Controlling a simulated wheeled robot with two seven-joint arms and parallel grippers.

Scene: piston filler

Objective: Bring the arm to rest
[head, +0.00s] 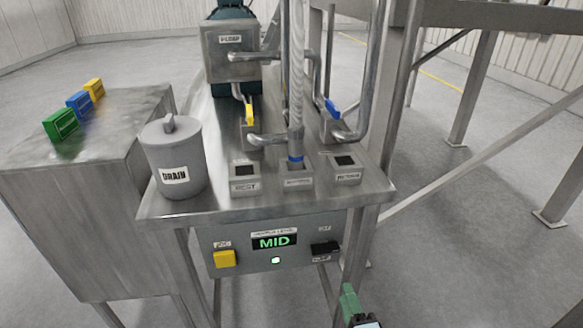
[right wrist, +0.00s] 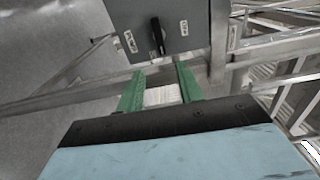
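My right gripper (head: 349,296) is at the bottom of the head view, below and to the right of the control panel (head: 290,262). In the right wrist view its two green fingers (right wrist: 158,84) stand apart, with nothing visibly gripped. A pale ridged patch (right wrist: 162,96) shows between them; I cannot tell what it is. A black switch handle (right wrist: 157,36) on the grey panel is ahead of the fingers, apart from them. A hose (head: 296,75) with a blue band comes down to the middle socket (head: 298,181), between the REST socket (head: 244,179) and the right socket (head: 344,170). My left gripper is out of view.
A grey DRAIN bucket (head: 172,160) stands at the table's left corner. Green (head: 61,125), blue (head: 80,104) and yellow (head: 94,89) blocks sit on the left cabinet (head: 120,125). The panel has a yellow button (head: 225,259) and a display (head: 274,241) reading MID. Metal frame legs (head: 474,90) stand right.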

